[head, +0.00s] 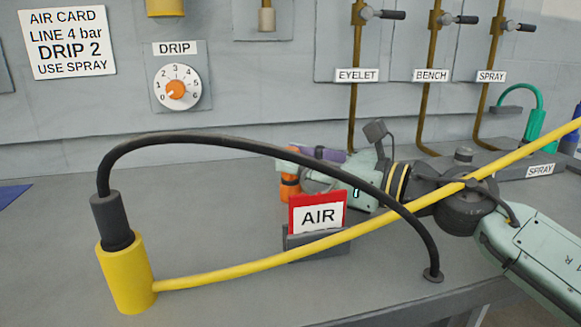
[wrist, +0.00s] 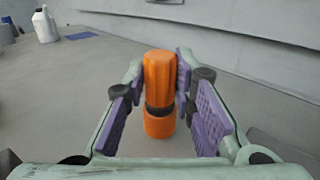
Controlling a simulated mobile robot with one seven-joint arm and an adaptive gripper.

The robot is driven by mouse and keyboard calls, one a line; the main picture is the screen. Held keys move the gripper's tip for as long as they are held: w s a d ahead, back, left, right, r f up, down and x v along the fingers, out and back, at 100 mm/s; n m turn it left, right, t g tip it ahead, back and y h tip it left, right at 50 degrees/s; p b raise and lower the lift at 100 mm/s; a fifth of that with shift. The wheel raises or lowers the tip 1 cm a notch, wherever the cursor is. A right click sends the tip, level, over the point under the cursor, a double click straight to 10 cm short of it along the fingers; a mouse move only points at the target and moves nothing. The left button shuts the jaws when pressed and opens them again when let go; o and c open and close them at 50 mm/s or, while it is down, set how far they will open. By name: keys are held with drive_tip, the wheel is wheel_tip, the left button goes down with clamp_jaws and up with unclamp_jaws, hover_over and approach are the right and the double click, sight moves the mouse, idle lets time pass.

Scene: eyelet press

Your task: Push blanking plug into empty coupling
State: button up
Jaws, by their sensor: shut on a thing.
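An orange ribbed cylinder, which I take to be the blanking plug (wrist: 160,78), stands upright between the purple pads of my gripper (wrist: 161,70). My gripper is shut on it. Below it are a dark band and a lower orange part (wrist: 159,125); I cannot tell whether these are one piece with it. In the head view my gripper (head: 305,160) and the orange piece (head: 289,189) are behind the red AIR sign. A yellow coupling (head: 126,278) stands at the front left with a grey hose end (head: 112,215) in its top. I cannot make out an empty coupling.
A black hose (head: 250,148) arches from the grey hose end to the bench at right. A yellow hose (head: 330,240) crosses in front of my arm. The AIR sign (head: 318,216) stands before my gripper.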

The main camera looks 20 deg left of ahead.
clamp_jaws()
drive_tip(key=shift+r, duration=0.15)
